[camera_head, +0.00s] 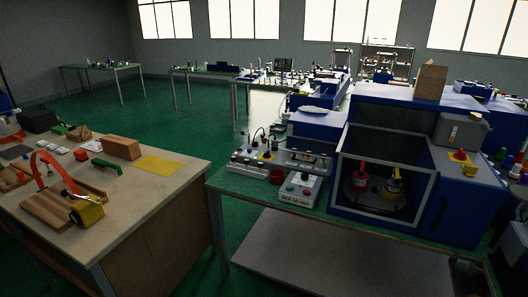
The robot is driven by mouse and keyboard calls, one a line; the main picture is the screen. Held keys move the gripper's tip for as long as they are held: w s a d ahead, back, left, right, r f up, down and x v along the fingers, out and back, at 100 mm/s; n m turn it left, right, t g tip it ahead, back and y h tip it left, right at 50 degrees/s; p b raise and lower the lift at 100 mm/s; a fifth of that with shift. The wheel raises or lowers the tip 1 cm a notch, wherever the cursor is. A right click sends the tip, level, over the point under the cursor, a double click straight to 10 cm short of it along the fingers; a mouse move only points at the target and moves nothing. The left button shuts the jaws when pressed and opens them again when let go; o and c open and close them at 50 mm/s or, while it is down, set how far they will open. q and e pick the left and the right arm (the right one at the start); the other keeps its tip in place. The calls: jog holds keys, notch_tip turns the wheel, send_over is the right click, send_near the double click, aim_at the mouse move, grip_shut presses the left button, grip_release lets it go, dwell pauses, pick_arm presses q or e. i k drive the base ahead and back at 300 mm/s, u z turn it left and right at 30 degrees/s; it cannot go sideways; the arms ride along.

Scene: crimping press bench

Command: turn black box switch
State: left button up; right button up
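No black box with a clearly readable switch can be made out. A dark grey box (462,130) sits on the right part of the blue machine (445,200). A red knob on a yellow base (460,155) is just below it, with a yellow part (470,169) beside that. A small white control box (298,190) with red and green buttons stands at the front of the green bench, left of the machine. A larger grey control box (254,158) with knobs and cables is behind it. Switch positions are too small to read. Neither of my grippers is in view.
The machine's open-fronted chamber holds a red bottle (359,181) and a yellow bottle (394,187). A cardboard-coloured block (430,81) stands on top. A wooden workbench (150,195) with tools and blocks is at left. Green floor (130,115) is free behind it.

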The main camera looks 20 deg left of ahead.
aim_at(266, 154)
jog(key=z, duration=1.15)
jog(key=k, duration=0.1)
jog(key=u, duration=2.3)
jog(key=i, duration=1.6)
jog(key=z, duration=0.85)
jog(key=i, duration=0.9)
jog(key=z, duration=0.75)
